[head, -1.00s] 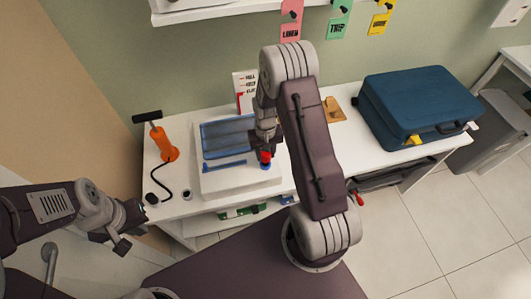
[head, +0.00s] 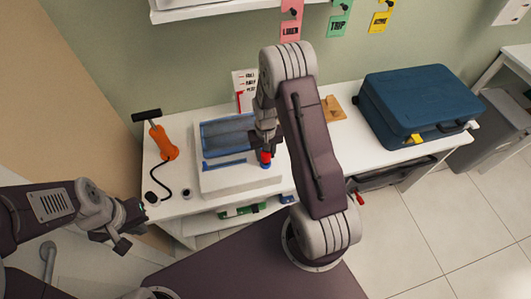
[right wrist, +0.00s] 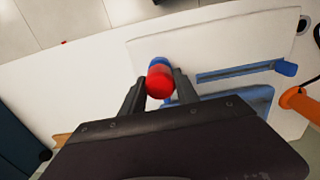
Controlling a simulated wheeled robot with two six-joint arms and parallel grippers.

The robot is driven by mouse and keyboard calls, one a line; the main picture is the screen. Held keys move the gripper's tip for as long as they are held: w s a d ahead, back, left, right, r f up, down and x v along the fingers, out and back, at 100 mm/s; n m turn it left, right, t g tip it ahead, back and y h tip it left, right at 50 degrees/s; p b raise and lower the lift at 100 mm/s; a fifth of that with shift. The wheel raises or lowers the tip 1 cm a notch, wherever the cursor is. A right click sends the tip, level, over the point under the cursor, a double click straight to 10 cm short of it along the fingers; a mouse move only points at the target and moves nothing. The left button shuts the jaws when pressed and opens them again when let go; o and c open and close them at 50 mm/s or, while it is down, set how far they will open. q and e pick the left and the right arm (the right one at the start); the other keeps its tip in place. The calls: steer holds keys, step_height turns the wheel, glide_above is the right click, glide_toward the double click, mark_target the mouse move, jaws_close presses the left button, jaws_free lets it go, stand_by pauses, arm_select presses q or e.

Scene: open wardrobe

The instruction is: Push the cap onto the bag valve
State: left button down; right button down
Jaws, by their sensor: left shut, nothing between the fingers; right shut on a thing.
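The white bag (head: 238,181) with a blue panel and a blue slider lies on the white table. Its blue valve (head: 265,165) is at the bag's right part, just below the red cap (head: 266,156). My right gripper (head: 265,148) is shut on the cap, right over the valve. In the right wrist view the red cap (right wrist: 160,84) sits between the fingertips, with the blue valve (right wrist: 160,61) showing just beyond it. The cap hides part of the valve, so I cannot tell how far it is seated. My left gripper (head: 127,234) is shut and empty, off the table's left front.
An orange hand pump (head: 163,143) with a black hose stands left of the bag. A blue suitcase (head: 417,103) lies at the table's right. A small tan item (head: 334,108) lies between. Coloured tags hang above the table.

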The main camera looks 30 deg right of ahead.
steer(key=shift+f+b, duration=0.55)
steer(key=shift+f, duration=0.35)
steer(key=c, duration=0.8)
jaws_free()
steer(key=shift+c, duration=0.2)
step_height(320, 180, up, 9)
steer(key=shift+r, duration=0.1)
